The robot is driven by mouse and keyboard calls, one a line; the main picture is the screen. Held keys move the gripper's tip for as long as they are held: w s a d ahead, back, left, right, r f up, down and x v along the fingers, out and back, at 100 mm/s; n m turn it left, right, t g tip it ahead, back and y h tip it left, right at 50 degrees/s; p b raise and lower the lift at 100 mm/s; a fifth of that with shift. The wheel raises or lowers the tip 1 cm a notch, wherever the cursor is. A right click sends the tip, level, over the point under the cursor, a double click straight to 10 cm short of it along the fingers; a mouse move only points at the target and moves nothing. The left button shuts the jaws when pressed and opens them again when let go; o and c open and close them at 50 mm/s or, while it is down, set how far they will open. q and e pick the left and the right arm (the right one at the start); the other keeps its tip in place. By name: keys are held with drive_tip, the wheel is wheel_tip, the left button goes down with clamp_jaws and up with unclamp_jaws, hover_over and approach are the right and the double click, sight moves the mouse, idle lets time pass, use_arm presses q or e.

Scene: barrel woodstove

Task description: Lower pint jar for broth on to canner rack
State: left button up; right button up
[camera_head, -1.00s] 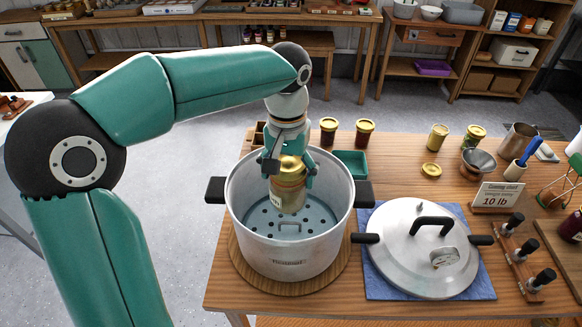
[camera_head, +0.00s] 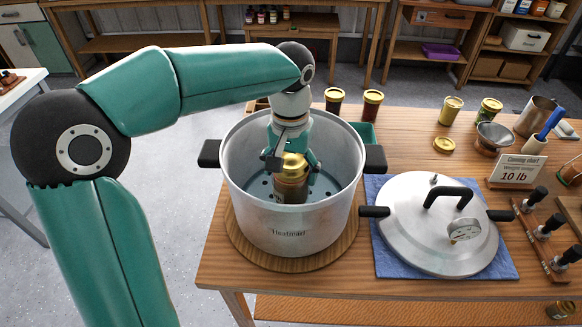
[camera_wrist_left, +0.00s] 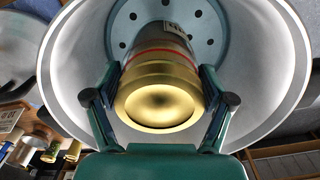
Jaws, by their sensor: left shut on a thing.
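The pint jar (camera_head: 291,187) has a gold lid and a dark body with a pale label. It is down inside the large silver canner pot (camera_head: 255,207), upright or nearly so. My left gripper (camera_head: 292,167) is shut on the jar near its lid, inside the pot. In the left wrist view the fingers (camera_wrist_left: 160,98) flank the gold lid (camera_wrist_left: 160,102). The blue-grey canner rack with round holes (camera_wrist_left: 205,45) lies at the pot's bottom. I cannot tell whether the jar's base touches the rack. My right gripper is not in view.
The pot stands on a round wooden board (camera_head: 343,232). The canner lid (camera_head: 436,225) with a gauge lies on a blue cloth (camera_head: 395,262) to the right. Two dark jars (camera_head: 372,104) stand behind the pot, near a green tray (camera_head: 363,133). The pot has side handles (camera_head: 375,158).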

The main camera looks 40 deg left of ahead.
use_arm(q)
drive_tip(key=shift+f+b, duration=2.95)
drive_tip(key=shift+f, duration=1.45)
drive_tip(key=shift+f+b, duration=0.4)
drive_tip(key=shift+f, duration=0.15)
drive_tip(key=o, duration=1.4)
wheel_tip(320, 180, up, 16)
drive_tip(key=p, duration=1.4)
drive_tip(key=shift+r, duration=0.1)
